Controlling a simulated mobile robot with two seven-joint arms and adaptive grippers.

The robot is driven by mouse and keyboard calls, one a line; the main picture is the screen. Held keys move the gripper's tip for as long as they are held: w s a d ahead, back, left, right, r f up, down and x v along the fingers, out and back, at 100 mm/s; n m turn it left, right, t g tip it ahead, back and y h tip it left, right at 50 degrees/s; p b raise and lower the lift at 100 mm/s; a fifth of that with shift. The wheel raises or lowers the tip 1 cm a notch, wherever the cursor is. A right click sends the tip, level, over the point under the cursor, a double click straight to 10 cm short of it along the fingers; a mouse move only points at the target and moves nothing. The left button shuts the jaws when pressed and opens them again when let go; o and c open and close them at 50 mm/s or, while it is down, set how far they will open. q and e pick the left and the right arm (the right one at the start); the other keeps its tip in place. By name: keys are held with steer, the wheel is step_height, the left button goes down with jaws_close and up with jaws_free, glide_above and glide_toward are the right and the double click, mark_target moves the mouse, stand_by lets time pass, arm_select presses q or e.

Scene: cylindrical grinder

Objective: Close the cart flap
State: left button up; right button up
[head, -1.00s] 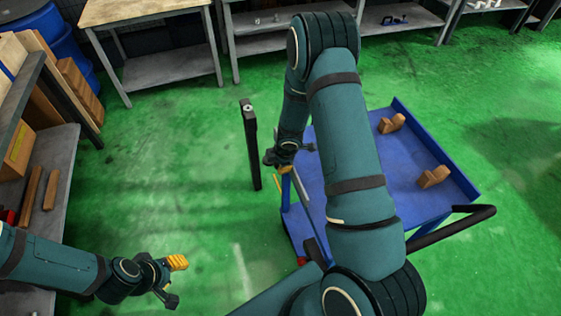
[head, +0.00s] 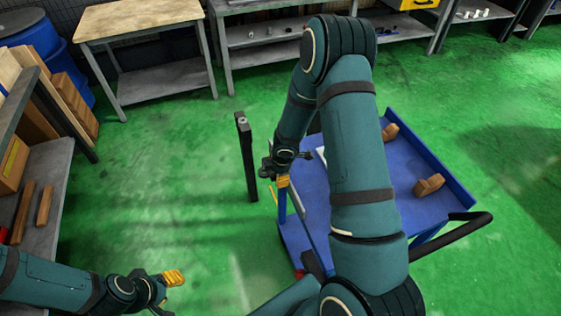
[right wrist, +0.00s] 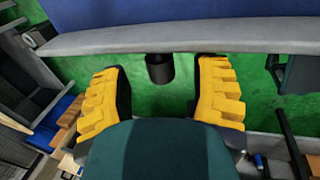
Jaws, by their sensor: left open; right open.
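The blue cart (head: 398,207) stands right of centre in the head view, partly hidden behind my right arm. A thin light-edged panel (head: 308,216) runs along its left side and may be the flap; its angle is hard to tell. My right gripper (head: 275,176) is open and empty at that left side, close to the cart's edge. In the right wrist view, a blue surface with a grey edge (right wrist: 190,41) lies across the top, beyond the open yellow fingers (right wrist: 160,95). I cannot tell whether they touch it. My left gripper (head: 166,292) is open and empty over the floor at lower left.
A black post (head: 247,158) stands on the floor just left of my right gripper. Wooden blocks (head: 428,185) lie on the cart, and a black handle (head: 455,229) sticks out at its right. A workbench (head: 140,22) and shelves are behind. Green floor is clear at centre left.

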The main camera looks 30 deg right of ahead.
steer(key=v, duration=0.9)
steer(key=shift+r, duration=0.25)
steer(key=shift+s, duration=0.15)
steer(key=s+a+f+m+y+b, duration=0.1)
steer(key=s+a+f+m, duration=0.3)
steer(key=a, duration=0.3)
steer(key=s+a+f+m+y+b, duration=0.1)
steer(key=s+a+f+m, duration=0.3)
steer(key=a+m, duration=0.3)
steer(key=s+a+f+m+g+y+b, duration=0.1)
steer(key=s+a+f+m+y+b, duration=0.1)
steer(key=s+a+f+m, duration=0.2)
steer(key=a+f+m, duration=0.2)
steer(key=a, duration=0.2)
steer(key=shift+s, duration=0.4)
steer(key=shift+f, duration=0.15)
